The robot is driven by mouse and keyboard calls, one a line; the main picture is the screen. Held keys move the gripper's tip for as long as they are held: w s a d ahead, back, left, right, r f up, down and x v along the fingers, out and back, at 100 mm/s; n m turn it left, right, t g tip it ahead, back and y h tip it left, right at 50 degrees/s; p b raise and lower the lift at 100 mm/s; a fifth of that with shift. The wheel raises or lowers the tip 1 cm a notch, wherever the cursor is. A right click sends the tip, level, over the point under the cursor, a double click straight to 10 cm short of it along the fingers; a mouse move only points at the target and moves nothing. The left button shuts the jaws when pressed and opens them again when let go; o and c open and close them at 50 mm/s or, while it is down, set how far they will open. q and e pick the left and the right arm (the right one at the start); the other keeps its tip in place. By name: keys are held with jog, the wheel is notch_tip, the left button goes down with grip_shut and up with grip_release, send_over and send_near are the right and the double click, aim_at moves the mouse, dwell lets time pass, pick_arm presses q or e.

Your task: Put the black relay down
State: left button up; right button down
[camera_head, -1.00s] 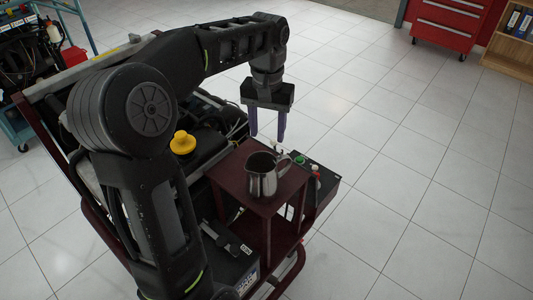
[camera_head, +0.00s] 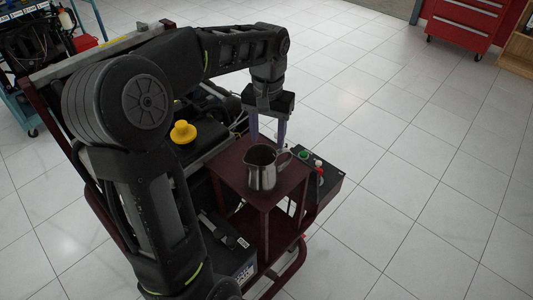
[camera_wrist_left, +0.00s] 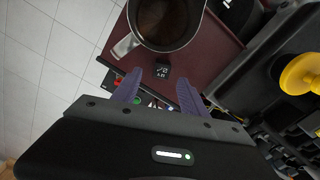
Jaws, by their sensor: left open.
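The black relay (camera_wrist_left: 162,71) is a small dark block with light marks on top. In the left wrist view it sits at the edge of the dark red stand top (camera_wrist_left: 208,45), near the metal pitcher. My left gripper (camera_wrist_left: 159,78) is open, its purple fingertips apart on either side of the relay. In the head view the left gripper (camera_head: 268,146) points down at the stand's far edge, behind the pitcher. I cannot make out the relay there. My right gripper is not in view.
A steel pitcher (camera_head: 262,169) with dark liquid stands on the stand top (camera_head: 286,187), close to the fingers. A black box with coloured buttons (camera_head: 327,183) lies to the right. A yellow cap (camera_head: 183,132) is on the engine at left. Open tiled floor lies beyond.

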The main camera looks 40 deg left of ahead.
pick_arm(q)
jog(key=f, duration=0.5)
jog(key=shift+s+f+p, duration=0.15)
jog(key=shift+s+p, duration=0.05)
jog(key=shift+p, duration=0.15)
jog(key=shift+c, duration=0.3)
grip_shut()
dwell(0.4)
